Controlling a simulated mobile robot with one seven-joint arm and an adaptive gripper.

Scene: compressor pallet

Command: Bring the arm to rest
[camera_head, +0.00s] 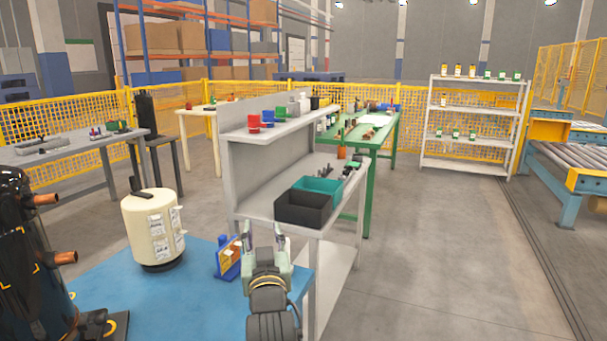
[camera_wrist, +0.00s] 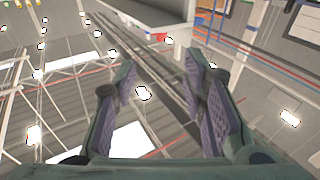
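My gripper (camera_head: 264,231) shows in the head view at the lower middle, pointing away from me, in front of the grey workbench (camera_head: 262,203) with the raised shelf. Its two fingers stand apart with nothing between them. In the wrist view my gripper (camera_wrist: 160,78) is also open and empty, and the camera looks up past the fingers at the ceiling and lights. A cream compressor (camera_head: 151,228) stands upright on the blue surface (camera_head: 200,292), left of my gripper and apart from it.
A black compressor with copper stubs (camera_head: 32,262) fills the left edge. A black bin (camera_head: 303,210) and a teal bin (camera_head: 318,188) sit on the workbench. The floor (camera_head: 440,250) at right is clear.

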